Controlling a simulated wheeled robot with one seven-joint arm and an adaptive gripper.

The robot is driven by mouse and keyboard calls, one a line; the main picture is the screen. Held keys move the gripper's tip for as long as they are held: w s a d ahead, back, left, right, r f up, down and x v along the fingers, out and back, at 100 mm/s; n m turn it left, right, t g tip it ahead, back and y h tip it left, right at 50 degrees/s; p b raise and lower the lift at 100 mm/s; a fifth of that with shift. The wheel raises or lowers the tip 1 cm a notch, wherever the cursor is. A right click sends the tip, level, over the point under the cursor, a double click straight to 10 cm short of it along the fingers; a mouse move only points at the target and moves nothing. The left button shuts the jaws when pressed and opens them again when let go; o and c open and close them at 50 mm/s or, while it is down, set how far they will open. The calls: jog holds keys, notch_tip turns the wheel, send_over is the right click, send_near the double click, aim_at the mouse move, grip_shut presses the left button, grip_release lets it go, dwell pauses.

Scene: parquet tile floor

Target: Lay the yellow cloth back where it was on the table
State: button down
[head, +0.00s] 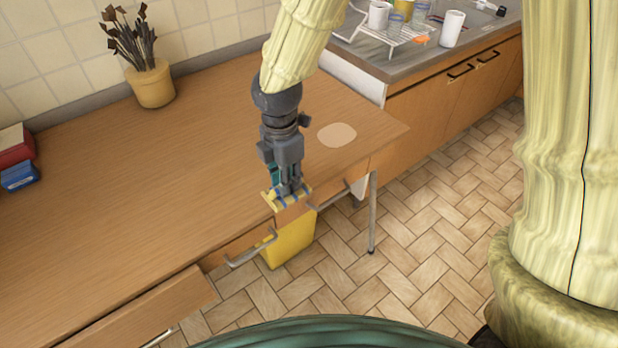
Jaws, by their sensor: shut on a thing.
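The yellow cloth (271,199), with blue marks, shows at the front edge of the wooden table (180,180). My gripper (288,191) points down at this edge and is shut on the cloth. The fingers hide part of it. A larger yellow shape (290,245) shows below the table edge, in front of the floor; I cannot tell whether it is part of the cloth or a separate thing.
A pale round patch (337,134) lies on the table's right part. A potted plant (151,84) stands at the back, and red and blue boxes (18,172) at the left. A counter (405,66) holds a rack and cups. The table's middle is clear.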

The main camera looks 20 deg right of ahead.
jog(key=shift+s+a+f, duration=0.25)
jog(key=shift+a+f, duration=0.05)
jog(key=shift+f, duration=0.35)
jog(key=w+d, duration=0.3)
jog(key=w, duration=0.1)
jog(key=w+d+f, duration=0.1)
jog(key=w+d, duration=0.2)
jog(key=w, duration=0.1)
jog(key=w+d, duration=0.3)
jog(key=w, duration=0.1)
jog(key=shift+d+f+p, duration=0.2)
jog(key=shift+d+p, duration=0.2)
jog(key=shift+d+f, duration=0.1)
jog(key=shift+f, duration=1.65)
jog(key=shift+f, duration=0.15)
jog(key=c, duration=1.3)
grip_release()
jog(key=shift+w, duration=0.1)
notch_tip(320, 180, up, 12)
jog(key=shift+w, duration=0.1)
